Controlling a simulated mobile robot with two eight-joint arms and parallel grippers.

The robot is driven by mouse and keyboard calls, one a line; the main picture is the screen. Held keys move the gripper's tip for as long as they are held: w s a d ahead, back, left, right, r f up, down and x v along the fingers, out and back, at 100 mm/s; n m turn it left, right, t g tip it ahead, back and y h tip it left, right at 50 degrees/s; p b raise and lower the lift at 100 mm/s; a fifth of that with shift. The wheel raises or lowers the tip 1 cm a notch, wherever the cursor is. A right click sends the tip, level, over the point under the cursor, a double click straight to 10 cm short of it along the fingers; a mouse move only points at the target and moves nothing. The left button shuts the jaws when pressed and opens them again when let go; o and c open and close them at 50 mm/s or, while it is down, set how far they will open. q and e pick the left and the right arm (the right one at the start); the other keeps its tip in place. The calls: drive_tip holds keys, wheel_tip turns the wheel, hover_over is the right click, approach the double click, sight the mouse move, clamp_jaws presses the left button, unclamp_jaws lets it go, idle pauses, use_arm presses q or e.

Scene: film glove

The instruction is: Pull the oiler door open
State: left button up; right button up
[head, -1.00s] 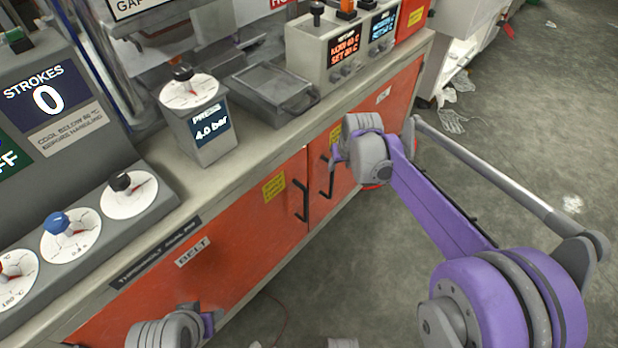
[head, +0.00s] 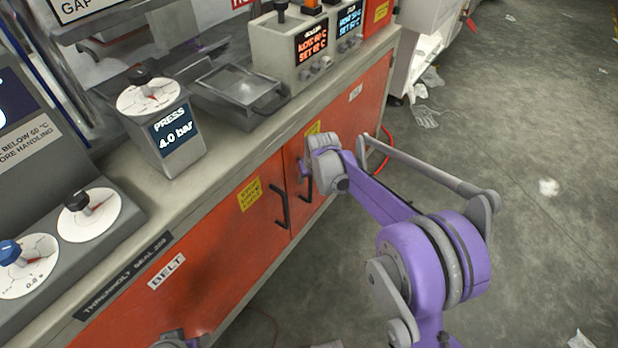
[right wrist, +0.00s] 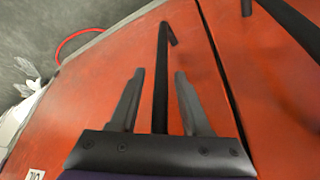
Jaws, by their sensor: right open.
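The oiler door (head: 335,115) is the right-hand orange cabinet door, with a small white label near its top right. It looks shut, flush with the belt door (head: 215,260) beside it. Its black bar handle (head: 308,190) is partly covered by my right gripper (head: 304,170). In the right wrist view my right gripper (right wrist: 155,105) is open, with the oiler handle (right wrist: 161,80) running between its two fingers. Gaps show on both sides of the bar. My left gripper's arm only edges into the bottom of the head view; its fingers cannot be made out.
The belt door's black handle (head: 282,205) is close on the left; it also shows in the right wrist view (right wrist: 290,25). The counter (head: 225,160) above carries gauges and displays. A red cable (head: 384,150) lies on the floor behind my right arm. The floor at right is mostly clear.

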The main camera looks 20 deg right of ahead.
clamp_jaws()
idle(1.4)
